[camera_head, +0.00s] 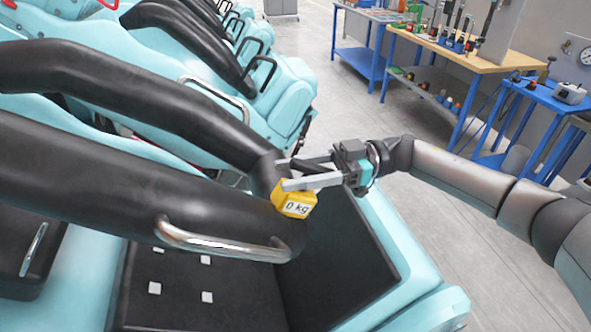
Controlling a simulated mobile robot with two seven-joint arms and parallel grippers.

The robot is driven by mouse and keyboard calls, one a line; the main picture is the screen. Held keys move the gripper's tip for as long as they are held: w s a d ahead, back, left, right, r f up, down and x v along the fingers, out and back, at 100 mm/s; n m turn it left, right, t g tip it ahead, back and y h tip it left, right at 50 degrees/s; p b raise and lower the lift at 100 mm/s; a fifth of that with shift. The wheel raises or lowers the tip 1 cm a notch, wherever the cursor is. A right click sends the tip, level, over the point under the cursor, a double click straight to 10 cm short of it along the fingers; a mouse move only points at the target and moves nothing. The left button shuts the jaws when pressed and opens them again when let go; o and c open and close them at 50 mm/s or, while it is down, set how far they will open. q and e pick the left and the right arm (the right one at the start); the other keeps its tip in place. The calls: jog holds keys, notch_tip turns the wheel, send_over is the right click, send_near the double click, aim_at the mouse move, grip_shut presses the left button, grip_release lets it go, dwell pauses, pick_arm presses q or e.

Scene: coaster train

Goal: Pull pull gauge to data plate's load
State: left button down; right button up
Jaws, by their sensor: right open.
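The yellow pull gauge (297,198) hangs at the end of the black restraint bar of the front coaster seat, and its white display reads "0 kg". My right gripper (282,174) comes in from the right and is open, with its fingers reaching toward the bar just above the gauge. One finger passes close over the gauge's top edge; I cannot tell whether it touches. A data plate cannot be made out. My left gripper is not in view.
A metal grab handle (220,243) is fixed to the near restraint. The black seat (185,290) lies below, with several small white squares. More turquoise cars stand behind. A wooden workbench (455,54) with tools and a blue cart (550,92) stand at the upper right, beyond open grey floor.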

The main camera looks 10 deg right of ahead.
jog(key=shift+c, duration=0.4)
grip_shut()
dwell(0.9)
